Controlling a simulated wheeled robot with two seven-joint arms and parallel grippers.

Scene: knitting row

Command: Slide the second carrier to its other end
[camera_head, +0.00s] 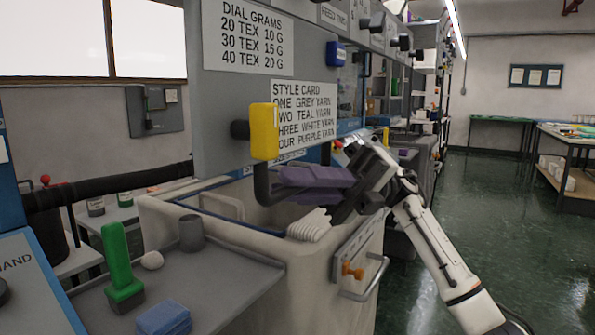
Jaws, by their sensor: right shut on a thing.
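My right gripper (350,190) reaches in from the right at the machine's front, above the pale bin. It is shut on a purple block-like piece (312,180) that sticks out to the left of its dark fingers. The fingers hide part of this piece. A yellow block (264,132) sits by a dark knob on the machine's grey front panel (228,100), left of the gripper. A smaller blue block (336,54) is higher and farther along. I cannot tell which piece belongs to the second carrier. My left gripper is not in view.
A pale bin (165,215) stands below, with a white ribbed piece (309,226) near its right side. A grey shelf (215,275) holds a green handle-like piece (118,262), a grey cup (191,233) and a blue stack (163,318). Open green floor (490,200) lies right.

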